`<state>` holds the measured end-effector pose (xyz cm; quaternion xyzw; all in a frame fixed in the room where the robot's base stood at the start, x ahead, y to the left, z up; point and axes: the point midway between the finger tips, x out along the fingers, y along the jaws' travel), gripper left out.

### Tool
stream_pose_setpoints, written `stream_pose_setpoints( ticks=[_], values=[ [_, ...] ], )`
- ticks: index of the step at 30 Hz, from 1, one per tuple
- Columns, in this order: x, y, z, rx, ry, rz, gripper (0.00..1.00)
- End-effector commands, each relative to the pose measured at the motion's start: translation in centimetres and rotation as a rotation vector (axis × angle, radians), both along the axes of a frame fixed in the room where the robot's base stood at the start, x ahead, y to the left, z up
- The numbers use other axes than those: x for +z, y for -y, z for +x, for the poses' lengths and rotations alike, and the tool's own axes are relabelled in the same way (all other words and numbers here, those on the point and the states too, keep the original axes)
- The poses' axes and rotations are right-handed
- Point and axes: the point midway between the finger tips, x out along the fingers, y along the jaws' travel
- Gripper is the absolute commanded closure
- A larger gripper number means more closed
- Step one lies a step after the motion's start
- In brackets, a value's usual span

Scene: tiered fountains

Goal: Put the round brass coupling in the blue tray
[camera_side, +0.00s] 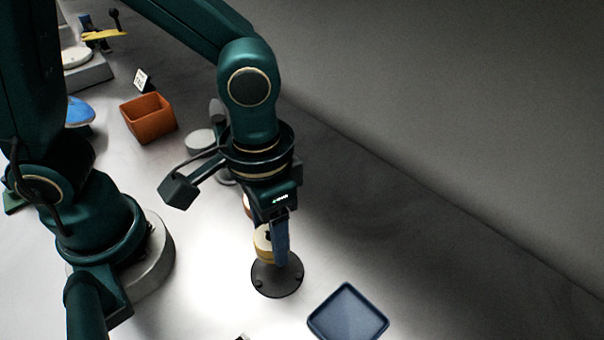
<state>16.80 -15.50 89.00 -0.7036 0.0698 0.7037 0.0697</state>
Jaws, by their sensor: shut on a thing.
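My gripper (272,248) points down near the middle of the picture and is shut on a round, yellowish brass coupling (262,243). A blue-grey finger covers part of the coupling's right side. The coupling is just above or on a dark round base (277,284); I cannot tell whether they touch. The blue tray (323,322) lies at the bottom, to the right of the gripper. It is square with rounded corners and looks empty.
An orange-brown bin (149,125) stands at the upper left, with a small printed card (142,80) behind it. A grey round piece (200,141) is behind my wrist. A blue object (79,112) sits at far left. The surface right of the tray is clear.

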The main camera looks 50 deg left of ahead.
Motion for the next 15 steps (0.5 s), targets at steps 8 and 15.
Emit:
stream_pose_setpoints(
  ticks=[8, 15],
  values=[
    [-1.9, 1.0, -0.4, 0.002, -0.005, 0.003, 1.00],
    [-4.2, 1.0, -0.3, 0.001, -0.001, 0.001, 1.00]
  ],
)
